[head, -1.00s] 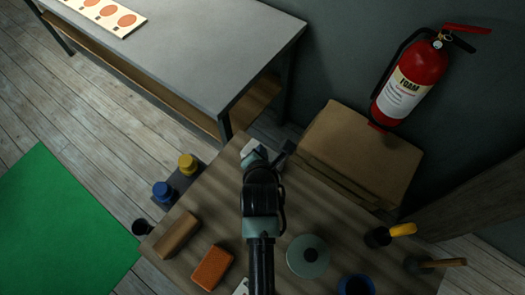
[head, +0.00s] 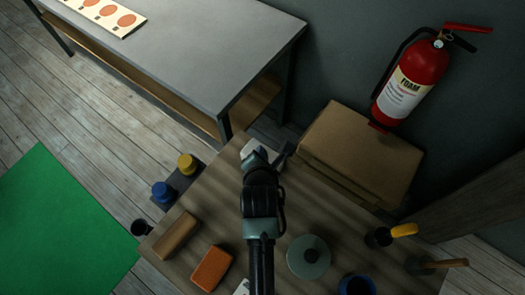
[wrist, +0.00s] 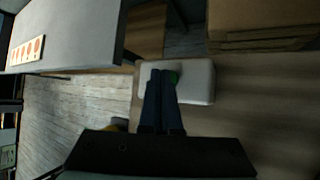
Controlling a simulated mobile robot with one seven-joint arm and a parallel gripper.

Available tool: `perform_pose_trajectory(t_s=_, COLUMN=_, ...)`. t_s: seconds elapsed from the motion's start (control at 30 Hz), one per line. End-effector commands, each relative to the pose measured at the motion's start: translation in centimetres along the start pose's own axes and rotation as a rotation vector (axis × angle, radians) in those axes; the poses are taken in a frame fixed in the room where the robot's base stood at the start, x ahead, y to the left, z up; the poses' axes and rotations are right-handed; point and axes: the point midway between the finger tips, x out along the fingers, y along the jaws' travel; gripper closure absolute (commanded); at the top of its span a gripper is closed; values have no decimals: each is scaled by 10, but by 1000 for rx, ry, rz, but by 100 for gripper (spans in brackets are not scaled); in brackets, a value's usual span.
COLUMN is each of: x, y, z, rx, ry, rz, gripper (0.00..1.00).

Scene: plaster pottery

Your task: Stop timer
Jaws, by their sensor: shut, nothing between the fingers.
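The timer appears to be a pale, rounded box (wrist: 200,82) on the wooden table (head: 215,215). In the head view only a pale corner of the box (head: 247,148) shows past my arm. Part of the box's top is hidden by the fingers.
Stacked cardboard boxes (head: 360,155) stand right of my gripper, below a fire extinguisher (head: 410,80). An orange block (head: 212,268), a brown block (head: 176,236), a round grey-green lid (head: 308,256) and a blue cup (head: 356,286) lie nearer. A grey table (head: 200,50) stands behind.

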Motion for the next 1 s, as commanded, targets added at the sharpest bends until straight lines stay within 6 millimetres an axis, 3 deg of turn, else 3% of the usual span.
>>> perform_pose_trajectory(t_s=1.0, x=-12, y=8, z=8, rx=0, ry=1, rz=-1, gripper=100)
